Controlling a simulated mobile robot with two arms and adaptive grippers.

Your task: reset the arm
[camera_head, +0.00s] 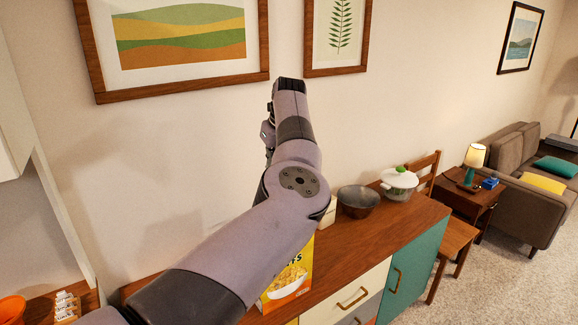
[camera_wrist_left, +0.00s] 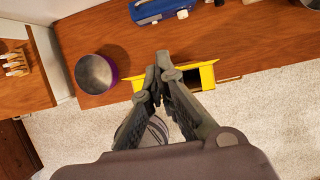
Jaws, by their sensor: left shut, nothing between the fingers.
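My left arm (camera_head: 292,190) reaches in from the lower left of the head view and bends up in front of the wall. My left gripper (camera_wrist_left: 160,72) shows in the wrist view with its fingers shut and nothing between them. Its fingertips overlap a yellow cereal box (camera_wrist_left: 206,74) whose top looks open and dark inside; I cannot tell the gap between them. The cereal box also shows in the head view (camera_head: 292,280), partly hidden behind my arm. My right gripper is in neither view.
In the wrist view, a purple bowl (camera_wrist_left: 96,74) and a blue appliance (camera_wrist_left: 165,10) stand near the box. Framed pictures (camera_head: 180,40) hang behind my arm.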

